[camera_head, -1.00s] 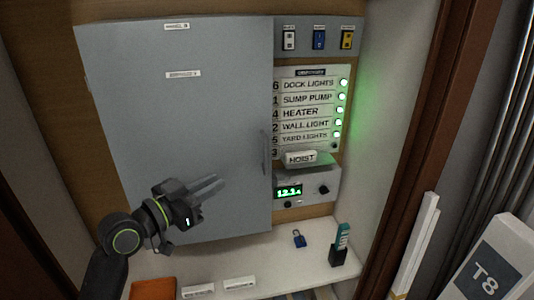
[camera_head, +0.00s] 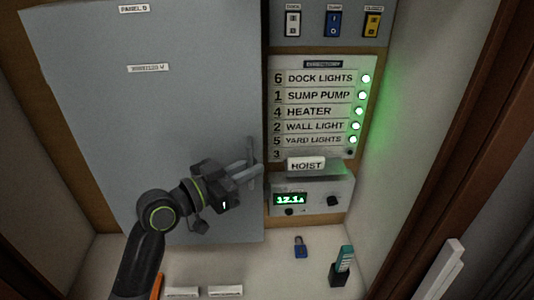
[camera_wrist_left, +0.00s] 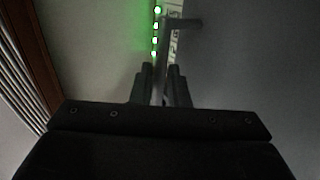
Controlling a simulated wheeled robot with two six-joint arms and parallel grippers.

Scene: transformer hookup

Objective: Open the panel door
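The grey panel door (camera_head: 150,110) is closed against the cabinet. Its upright bar handle (camera_head: 251,150) is near the door's right edge. My left gripper (camera_head: 254,170) is at the lower part of the handle, with its two fingers pointing right. In the left wrist view the handle (camera_wrist_left: 166,40) runs down between the fingers (camera_wrist_left: 160,85), with a narrow gap showing beside it. The fingers look open around the handle, and contact is hard to tell. My right gripper is not in view.
Right of the door are a directory board (camera_head: 318,110) with green lights, a meter box (camera_head: 312,197) and a row of switches (camera_head: 333,23). A blue padlock (camera_head: 299,246) and a dark holder with a teal item (camera_head: 342,268) stand on the shelf (camera_head: 268,265). A side wall (camera_head: 420,90) bounds the right.

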